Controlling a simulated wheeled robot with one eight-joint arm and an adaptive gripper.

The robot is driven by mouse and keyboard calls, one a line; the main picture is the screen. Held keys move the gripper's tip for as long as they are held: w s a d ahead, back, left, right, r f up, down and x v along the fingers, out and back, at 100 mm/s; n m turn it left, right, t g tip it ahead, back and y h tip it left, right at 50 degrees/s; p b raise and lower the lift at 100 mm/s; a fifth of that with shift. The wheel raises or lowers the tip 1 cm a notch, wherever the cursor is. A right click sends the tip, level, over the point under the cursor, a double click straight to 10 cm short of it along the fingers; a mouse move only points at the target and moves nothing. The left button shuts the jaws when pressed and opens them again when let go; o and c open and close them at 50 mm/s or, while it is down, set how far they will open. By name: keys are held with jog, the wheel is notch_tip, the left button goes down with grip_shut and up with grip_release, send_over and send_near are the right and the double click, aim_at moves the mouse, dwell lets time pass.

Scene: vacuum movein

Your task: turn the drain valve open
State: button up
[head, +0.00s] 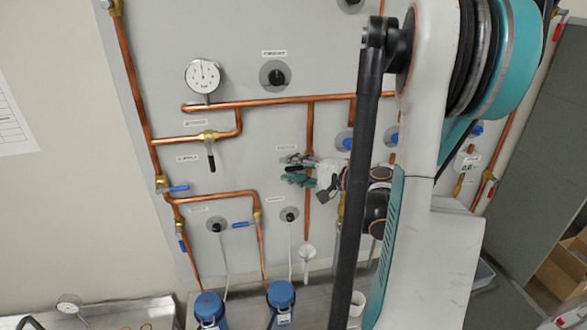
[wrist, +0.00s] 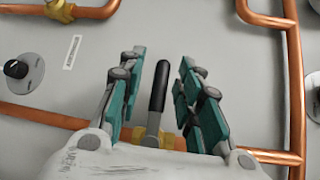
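In the wrist view, a valve lever with a black grip (wrist: 159,88) stands between my gripper's fingers. Its brass body (wrist: 174,140) is partly hidden behind my gripper, on a copper pipe, and the lever points crosswise to that pipe. My gripper (wrist: 161,62) is open, one teal finger on each side of the lever, with gaps visible on both sides. In the head view, my gripper (head: 297,170) is at the vertical copper pipe (head: 308,215) that ends above a white funnel (head: 307,252); it hides most of the valve there. The label beside it is unreadable.
Another black lever (head: 211,162) hangs below a pressure gauge (head: 203,76) at left. Blue-handled valves (head: 178,188) and black knobs (head: 276,77) are on the grey panel. Blue canisters (head: 281,294) stand below. Copper pipes (wrist: 285,157) run close to my fingers.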

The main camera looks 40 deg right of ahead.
grip_shut()
jog(key=shift+f, duration=0.1)
jog(key=shift+f+n+g+h, duration=0.3)
jog(key=shift+f+n+g, duration=0.1)
jog(key=shift+n+g, duration=0.25)
jog(key=shift+s+d+f+n+g+h+b, duration=0.35)
jog(key=shift+f+n+g+h, duration=0.35)
jog(key=shift+g+h, duration=0.25)
jog(key=shift+s+d+f+n+g+h+b, duration=0.2)
jog(key=shift+d+f+n+g+h, duration=0.35)
jog(key=shift+n+g+h, duration=0.3)
jog(key=shift+s+d+f+n+g+h+b, duration=0.2)
jog(key=shift+d+f+n+g+h+b, duration=0.1)
jog(key=shift+f+n+g+h, duration=0.55)
jog(key=shift+r, duration=0.1)
